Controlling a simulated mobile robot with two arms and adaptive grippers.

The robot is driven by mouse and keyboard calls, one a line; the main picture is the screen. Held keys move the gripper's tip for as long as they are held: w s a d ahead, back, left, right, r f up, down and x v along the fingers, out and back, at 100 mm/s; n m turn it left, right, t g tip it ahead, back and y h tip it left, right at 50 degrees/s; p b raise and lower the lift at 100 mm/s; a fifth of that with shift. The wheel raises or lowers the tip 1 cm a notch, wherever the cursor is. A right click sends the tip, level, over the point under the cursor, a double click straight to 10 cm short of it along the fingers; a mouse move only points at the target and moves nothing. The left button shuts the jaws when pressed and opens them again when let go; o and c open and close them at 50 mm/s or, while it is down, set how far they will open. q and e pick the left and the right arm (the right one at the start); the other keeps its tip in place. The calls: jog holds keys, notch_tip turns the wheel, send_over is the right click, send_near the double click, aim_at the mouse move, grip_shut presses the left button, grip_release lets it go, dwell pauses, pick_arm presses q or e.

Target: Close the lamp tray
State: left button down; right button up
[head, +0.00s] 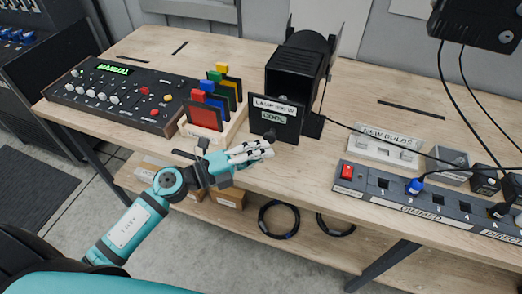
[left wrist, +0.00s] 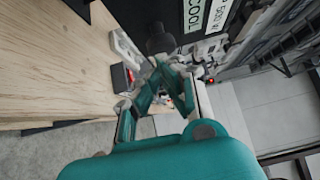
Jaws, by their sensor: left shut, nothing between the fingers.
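The lamp (head: 296,70) is a black housing standing at the back middle of the bench. The lamp tray's dark front plate (head: 288,128) stands at its near side, with a label reading COOL and a dark knob (head: 270,135). The plate (left wrist: 175,12) and the knob (left wrist: 160,40) also show in the left wrist view. I cannot tell how far out the tray is. My left gripper (head: 268,150) is shut and empty, just in front of and below the knob. Its fingertips (left wrist: 170,66) show close to the knob; contact is unclear. My right gripper is out of view.
A rack of coloured filters (head: 206,117) and a control console (head: 120,95) stand to the left. A white NEW BULBS holder (head: 376,150) and a power strip (head: 400,192) with a red switch are to the right. Cables run across the right side.

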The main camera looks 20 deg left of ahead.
aim_at(275, 122)
pick_arm(q)
jog(key=w, duration=1.1)
jog(key=shift+d, duration=0.15)
jog(key=shift+r, duration=0.15)
jog(key=shift+s, duration=0.1)
